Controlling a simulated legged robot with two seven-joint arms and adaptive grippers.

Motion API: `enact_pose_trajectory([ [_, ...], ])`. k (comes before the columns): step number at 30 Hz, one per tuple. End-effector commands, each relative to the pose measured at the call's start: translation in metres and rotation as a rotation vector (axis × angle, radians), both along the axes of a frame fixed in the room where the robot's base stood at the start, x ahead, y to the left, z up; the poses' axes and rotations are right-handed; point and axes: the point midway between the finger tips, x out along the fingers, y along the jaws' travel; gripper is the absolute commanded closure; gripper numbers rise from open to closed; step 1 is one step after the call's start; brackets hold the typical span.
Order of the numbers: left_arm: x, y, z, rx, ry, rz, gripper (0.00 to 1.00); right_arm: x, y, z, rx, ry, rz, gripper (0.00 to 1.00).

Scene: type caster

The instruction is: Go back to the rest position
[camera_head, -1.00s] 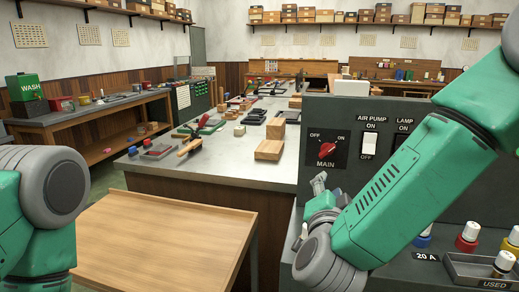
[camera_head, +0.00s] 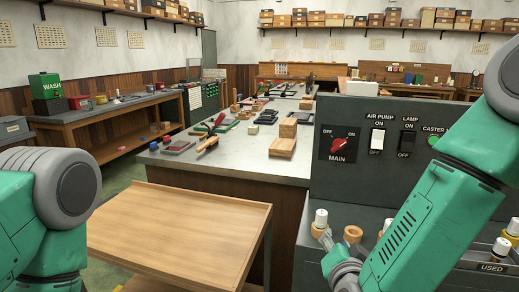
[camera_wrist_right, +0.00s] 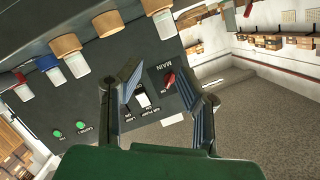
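My right gripper (camera_head: 326,240) is low in front of the dark control panel (camera_head: 345,108), near a white-capped wooden piece (camera_head: 320,218). In the right wrist view its two fingers (camera_wrist_right: 165,92) stand apart with nothing between them. Beyond them are the red MAIN knob (camera_wrist_right: 169,78) and the white air pump switch (camera_wrist_right: 143,100). The head view also shows the MAIN knob (camera_head: 338,144) and the air pump switch (camera_head: 377,138). My left arm enters at the lower left; its gripper is out of view.
A wooden tray table (camera_head: 180,232) stands in front at the left. Behind it is a grey bench (camera_head: 235,158) with tools and wooden blocks (camera_head: 283,146). A USED bin (camera_head: 492,266) is at the lower right. Green lights (camera_wrist_right: 81,125) glow on the panel.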

Motion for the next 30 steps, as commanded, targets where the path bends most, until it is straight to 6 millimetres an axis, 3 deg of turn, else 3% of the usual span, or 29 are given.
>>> enact_pose_trajectory([
  [5, -0.001, 0.000, 0.000, 0.000, 0.001, 0.000, 0.49, -0.030, -0.008, -0.069, -0.083, 0.194, 0.109, 0.68],
  [8, -0.001, 0.000, 0.000, 0.000, 0.002, 0.000, 0.49, -0.063, -0.018, -0.119, -0.144, 0.352, 0.195, 0.68],
  [12, -0.001, 0.000, 0.000, 0.000, 0.001, 0.000, 0.49, -0.136, -0.043, -0.192, -0.237, 0.634, 0.343, 0.68],
  [15, -0.001, 0.000, -0.001, 0.000, 0.001, 0.000, 0.49, -0.196, -0.064, -0.230, -0.294, 0.836, 0.447, 0.68],
  [18, -0.001, 0.000, -0.001, 0.000, 0.001, 0.000, 0.49, -0.251, -0.085, -0.253, -0.335, 1.012, 0.532, 0.68],
  [22, -0.001, 0.000, -0.001, 0.000, 0.001, 0.000, 0.49, -0.302, -0.106, -0.265, -0.366, 1.175, 0.610, 0.68],
  [25, -0.001, 0.000, -0.001, 0.000, 0.001, 0.000, 0.49, -0.323, -0.115, -0.268, -0.376, 1.241, 0.639, 0.68],
  [30, -0.001, 0.000, -0.001, 0.000, 0.001, 0.000, 0.49, -0.331, -0.118, -0.269, -0.379, 1.266, 0.654, 0.68],
])
